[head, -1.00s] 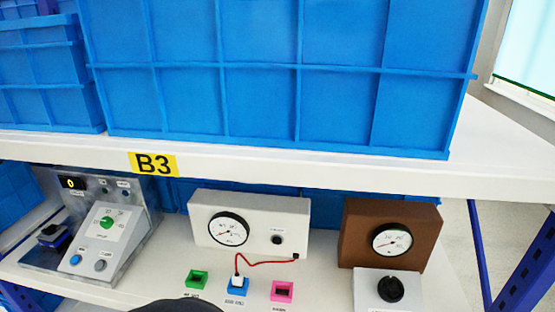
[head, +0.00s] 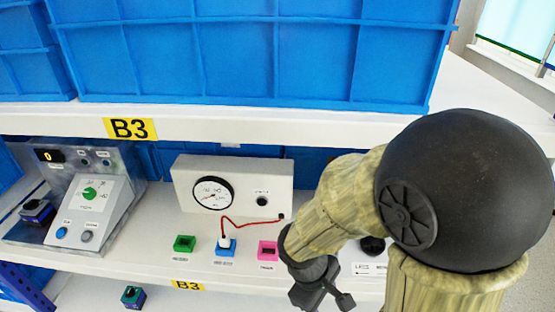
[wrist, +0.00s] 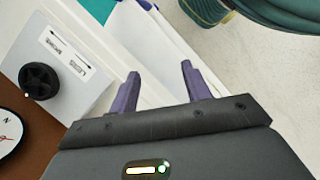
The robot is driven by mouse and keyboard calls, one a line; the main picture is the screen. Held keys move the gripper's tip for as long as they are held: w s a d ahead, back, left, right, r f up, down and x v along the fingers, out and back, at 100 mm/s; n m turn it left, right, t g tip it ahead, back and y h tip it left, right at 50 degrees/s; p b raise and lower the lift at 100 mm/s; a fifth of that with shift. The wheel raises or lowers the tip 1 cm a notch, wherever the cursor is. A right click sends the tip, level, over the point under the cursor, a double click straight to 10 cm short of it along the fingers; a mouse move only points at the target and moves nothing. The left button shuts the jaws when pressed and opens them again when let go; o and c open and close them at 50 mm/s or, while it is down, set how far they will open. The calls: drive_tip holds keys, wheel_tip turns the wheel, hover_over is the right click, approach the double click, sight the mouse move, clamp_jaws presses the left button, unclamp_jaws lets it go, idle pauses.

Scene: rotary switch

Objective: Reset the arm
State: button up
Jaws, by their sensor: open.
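My arm fills the right of the head view, with its wrist part in front of the lower shelf. My gripper (wrist: 158,82) shows in the wrist view with its two purple fingers apart and nothing between them. The black rotary knob (wrist: 39,81) on its white panel is to the left of the fingers in the wrist view, apart from them. In the head view the knob (head: 372,246) is partly hidden behind my arm. The brown gauge box (wrist: 30,140) shows at the lower left of the wrist view; my arm hides it in the head view.
A white gauge box (head: 233,187) stands on the lower shelf, with green (head: 184,243), blue (head: 226,247) and pink (head: 268,250) sockets before it. A red cable ends at the blue one. A grey control panel (head: 90,200) stands left. Blue crates (head: 250,60) fill the upper shelf.

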drive_tip(key=w+d+r+m+t+y, duration=0.2)
drive_tip(key=w+d+r+m+y, duration=0.1)
drive_tip(key=m, duration=0.7)
drive_tip(key=w+d, duration=0.1)
drive_tip(key=d, duration=0.1)
drive_tip(key=shift+d, duration=0.4)
drive_tip(key=shift+s, duration=0.15)
idle(1.0)
